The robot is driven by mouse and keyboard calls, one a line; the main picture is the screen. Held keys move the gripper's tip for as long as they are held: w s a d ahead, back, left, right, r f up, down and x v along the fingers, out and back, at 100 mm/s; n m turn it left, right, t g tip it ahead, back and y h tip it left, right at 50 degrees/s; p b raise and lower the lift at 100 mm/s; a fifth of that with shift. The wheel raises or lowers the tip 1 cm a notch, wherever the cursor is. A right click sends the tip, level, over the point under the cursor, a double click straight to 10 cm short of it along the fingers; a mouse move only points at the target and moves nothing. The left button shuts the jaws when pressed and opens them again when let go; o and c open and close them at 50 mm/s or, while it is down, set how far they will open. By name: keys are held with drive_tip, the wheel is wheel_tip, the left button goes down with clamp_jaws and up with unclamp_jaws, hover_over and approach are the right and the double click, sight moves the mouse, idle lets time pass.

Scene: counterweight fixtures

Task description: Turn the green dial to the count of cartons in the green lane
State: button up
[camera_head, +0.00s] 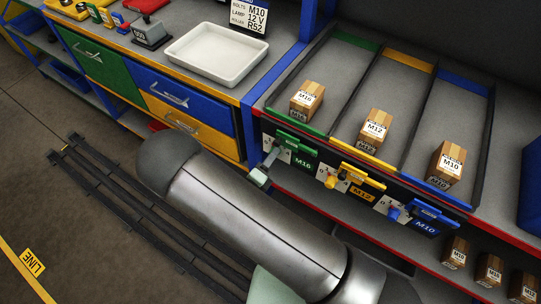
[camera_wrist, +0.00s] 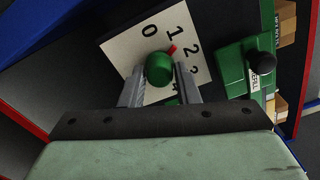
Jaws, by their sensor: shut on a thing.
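The green dial (camera_wrist: 159,69) is a round green knob on a white plate (camera_wrist: 118,48) marked 0, 1, 2, 3 and a partly hidden figure. Its red mark points between 1 and 2, nearer 1. My gripper (camera_wrist: 160,78) is shut on the knob, one finger on each side. In the head view my gripper (camera_head: 262,174) is at the dial plate below the green lane; the knob is largely hidden there. The green lane (camera_head: 334,68) shows one carton (camera_head: 307,98) labelled M16 at its front end. A green M16 block (camera_head: 300,155) sits beside the dial.
Yellow and blue lanes hold a carton each in view, M12 (camera_head: 375,130) and M10 (camera_head: 447,164). The yellow dial (camera_head: 331,181) and blue dial (camera_head: 394,213) are close to the right. More cartons (camera_head: 489,270) stand on the shelf below. A white tray (camera_head: 216,53) is on the left counter.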

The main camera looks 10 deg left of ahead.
drive_tip(key=shift+n, duration=1)
drive_tip(key=o, duration=1)
drive_tip(key=shift+c, duration=0.2)
drive_tip(key=b+v, duration=0.3)
drive_tip(key=v, duration=1.4)
drive_tip(key=shift+s, duration=0.2)
drive_tip(key=shift+a+r, duration=0.1)
drive_tip(key=shift+a, duration=0.05)
